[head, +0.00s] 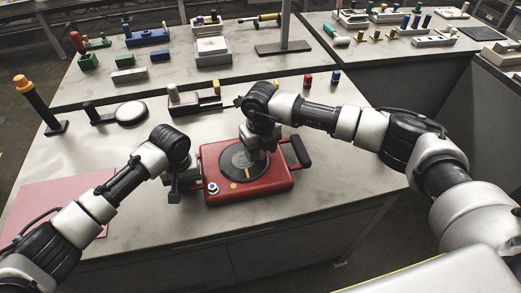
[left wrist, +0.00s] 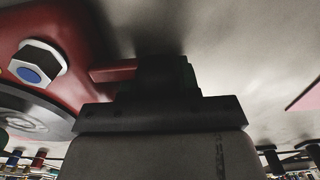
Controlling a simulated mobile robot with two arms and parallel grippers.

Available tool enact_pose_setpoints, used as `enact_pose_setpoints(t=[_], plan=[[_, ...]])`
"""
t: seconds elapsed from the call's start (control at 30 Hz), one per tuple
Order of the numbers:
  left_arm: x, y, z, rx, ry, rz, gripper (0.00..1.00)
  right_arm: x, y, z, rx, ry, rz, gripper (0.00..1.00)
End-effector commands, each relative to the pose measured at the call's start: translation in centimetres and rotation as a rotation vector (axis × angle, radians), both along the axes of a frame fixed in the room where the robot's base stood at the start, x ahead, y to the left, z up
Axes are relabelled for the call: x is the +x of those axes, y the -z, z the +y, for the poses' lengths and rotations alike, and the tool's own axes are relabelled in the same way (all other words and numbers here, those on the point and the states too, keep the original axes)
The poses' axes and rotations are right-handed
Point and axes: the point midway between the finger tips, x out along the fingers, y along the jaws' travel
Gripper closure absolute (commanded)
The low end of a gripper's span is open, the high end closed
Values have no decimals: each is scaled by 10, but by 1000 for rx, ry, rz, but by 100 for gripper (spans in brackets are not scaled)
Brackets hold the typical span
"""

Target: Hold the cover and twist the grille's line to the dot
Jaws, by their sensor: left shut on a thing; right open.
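The red cover (head: 275,186) lies on the workbench with a dark round grille (head: 232,163) set in it. A small yellow mark shows on the grille, and another yellow spot (head: 233,185) is near its front edge; which is the line and which the dot is hard to tell. My left gripper (head: 185,187) is shut on the cover's left side; in the left wrist view a red tab (left wrist: 112,74) runs between its dark fingers. My right gripper (head: 255,167) is open, pointing down over the grille's right part and hiding some of it.
A white nut-like knob with a blue centre (head: 212,188) sits on the cover's front left corner. A black handle (head: 300,151) is on its right. A pink mat (head: 60,205) lies left. Fixtures and blocks stand behind; the front right bench is clear.

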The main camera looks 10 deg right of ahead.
Motion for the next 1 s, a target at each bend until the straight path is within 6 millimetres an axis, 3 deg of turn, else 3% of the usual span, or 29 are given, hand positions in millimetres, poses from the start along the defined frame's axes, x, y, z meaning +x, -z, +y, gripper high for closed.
enact_pose_setpoints(t=[0.37, 0.73, 1.0], plan=[[-2, 3, 1, 3, 0, 6, 100, 0, 7, 0, 0, -1, 0, 44], [-2, 3, 1, 3, 0, 6, 100, 0, 6, 0, 0, -1, 0, 99], [-2, 3, 1, 3, 0, 6, 100, -1, 6, 0, 1, 12, 0, 100]])
